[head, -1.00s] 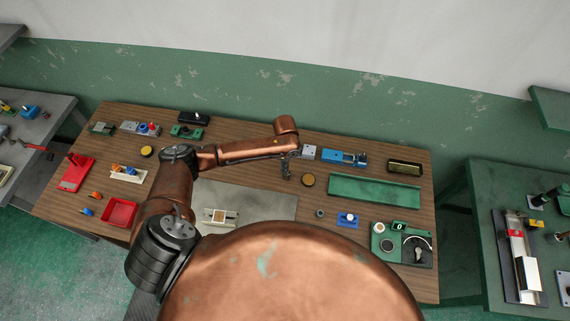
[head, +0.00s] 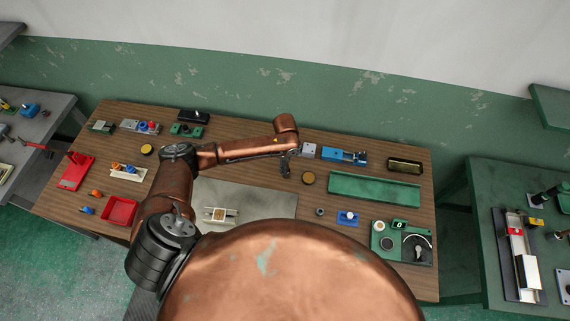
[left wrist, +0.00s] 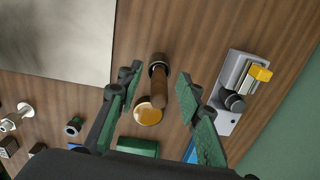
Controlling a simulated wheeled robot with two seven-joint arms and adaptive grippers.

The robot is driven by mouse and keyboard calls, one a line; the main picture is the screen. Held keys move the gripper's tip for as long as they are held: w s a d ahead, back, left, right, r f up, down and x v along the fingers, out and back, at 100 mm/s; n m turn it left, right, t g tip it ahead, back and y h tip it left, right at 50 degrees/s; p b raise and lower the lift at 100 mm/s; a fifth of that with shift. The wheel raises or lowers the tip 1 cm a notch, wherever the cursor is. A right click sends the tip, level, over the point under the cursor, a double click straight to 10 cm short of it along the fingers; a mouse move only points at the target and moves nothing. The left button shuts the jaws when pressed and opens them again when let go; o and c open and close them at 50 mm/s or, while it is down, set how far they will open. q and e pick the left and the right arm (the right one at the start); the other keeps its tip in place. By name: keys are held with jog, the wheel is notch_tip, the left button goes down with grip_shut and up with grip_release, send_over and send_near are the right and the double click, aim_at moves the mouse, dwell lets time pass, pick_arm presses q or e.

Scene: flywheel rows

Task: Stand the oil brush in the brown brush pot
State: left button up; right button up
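The oil brush appears to be the brown rod with a black collar (left wrist: 158,88) in the left wrist view, seemingly upright on the table. In the head view I cannot make it out at my gripper. My left gripper (head: 285,173) has its two green fingers spread in the left wrist view (left wrist: 157,78), one on each side of the rod, with gaps on both sides. A round brown pot with an amber top (head: 308,178) sits close to the right of the gripper. It also shows in the left wrist view (left wrist: 148,117), partly behind the rod. My right gripper is not in view.
A grey block with a yellow knob (left wrist: 238,90) stands close by. A green tray (head: 374,190) lies to the right, a blue fixture (head: 345,157) behind. A ring (head: 320,212) lies in front.

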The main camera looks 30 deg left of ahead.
pick_arm(q)
notch_tip(320, 180, up, 11)
jog(key=shift+f, duration=0.1)
jog(key=shift+r, duration=0.6)
jog(key=shift+s+f, duration=0.1)
dwell(0.4)
